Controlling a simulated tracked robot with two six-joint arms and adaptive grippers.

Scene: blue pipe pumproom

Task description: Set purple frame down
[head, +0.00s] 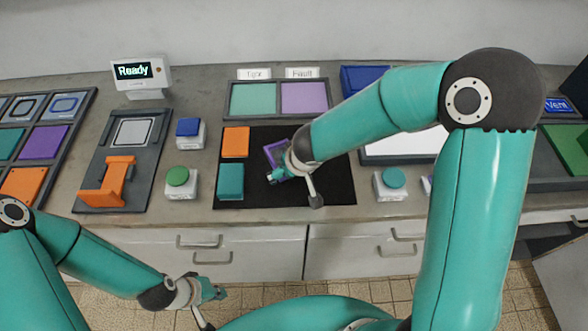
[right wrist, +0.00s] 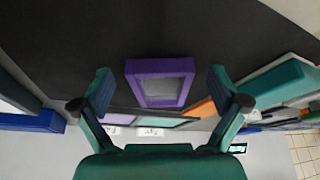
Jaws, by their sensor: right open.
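The purple frame (right wrist: 160,67), a square rim around a grey middle, lies on the black mat (head: 335,180). In the right wrist view it sits between the two spread fingers of my right gripper (right wrist: 162,88), with a gap on each side. In the head view the right gripper (head: 294,186) is over the mat and partly covers the purple frame (head: 271,152). My left gripper (head: 210,304) is at the lower left, in front of the drawers, with its fingers apart and nothing between them.
An orange block (head: 236,142) and a teal block (head: 230,181) lie on the mat's left side. Behind stands a tray with a green pad (head: 254,99) and a purple pad (head: 304,97). Button boxes with green (head: 177,176), blue (head: 188,127) and teal (head: 394,178) tops flank the mat.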

